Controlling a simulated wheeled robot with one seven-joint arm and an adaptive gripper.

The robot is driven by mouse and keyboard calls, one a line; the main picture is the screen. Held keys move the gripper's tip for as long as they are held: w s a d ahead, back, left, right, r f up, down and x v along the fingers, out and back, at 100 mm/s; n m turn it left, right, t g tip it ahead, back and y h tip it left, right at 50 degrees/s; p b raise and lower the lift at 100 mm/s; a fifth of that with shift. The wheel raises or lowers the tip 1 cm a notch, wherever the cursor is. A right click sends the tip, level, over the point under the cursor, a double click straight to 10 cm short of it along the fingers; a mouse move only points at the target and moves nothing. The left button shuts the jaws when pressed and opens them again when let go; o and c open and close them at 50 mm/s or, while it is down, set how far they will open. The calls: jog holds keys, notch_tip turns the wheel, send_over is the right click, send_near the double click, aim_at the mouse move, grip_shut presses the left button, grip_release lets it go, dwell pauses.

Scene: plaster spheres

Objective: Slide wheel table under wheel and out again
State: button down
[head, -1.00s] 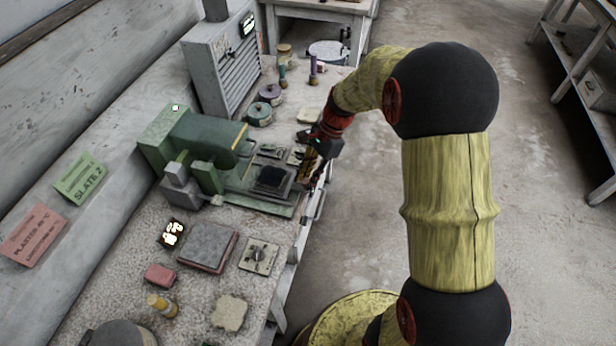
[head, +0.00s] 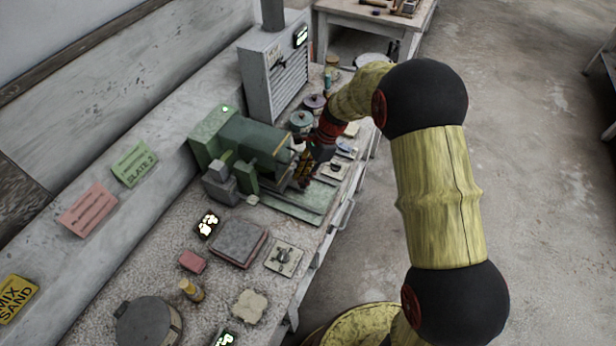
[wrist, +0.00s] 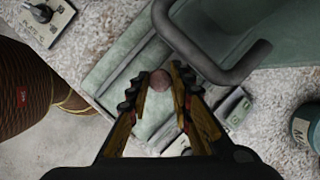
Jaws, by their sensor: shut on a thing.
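The green wheel machine (head: 250,142) stands on the bench, with a lit green lamp (head: 228,108) on top. Its green bed (head: 292,207) shows bare in front. My gripper (head: 304,178) is close against the machine, above the bed. In the wrist view my gripper (wrist: 159,88) is shut on a round brownish knob (wrist: 159,79) between its fingertips. The wheel table and wheel are not clearly visible in the head view; my gripper and the machine block that area. A grey bent bar (wrist: 225,72) passes beside the fingers.
A vented grey cabinet (head: 275,78) and lidded pots (head: 301,121) stand behind. A switch plate (head: 284,257), a square slab (head: 239,243), a red block (head: 192,261) and a yellow bottle (head: 191,290) lie nearer. Open floor (head: 530,150) is at the right.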

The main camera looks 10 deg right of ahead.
jog(key=c, duration=1.6)
grip_release()
jog(key=v, duration=1.2)
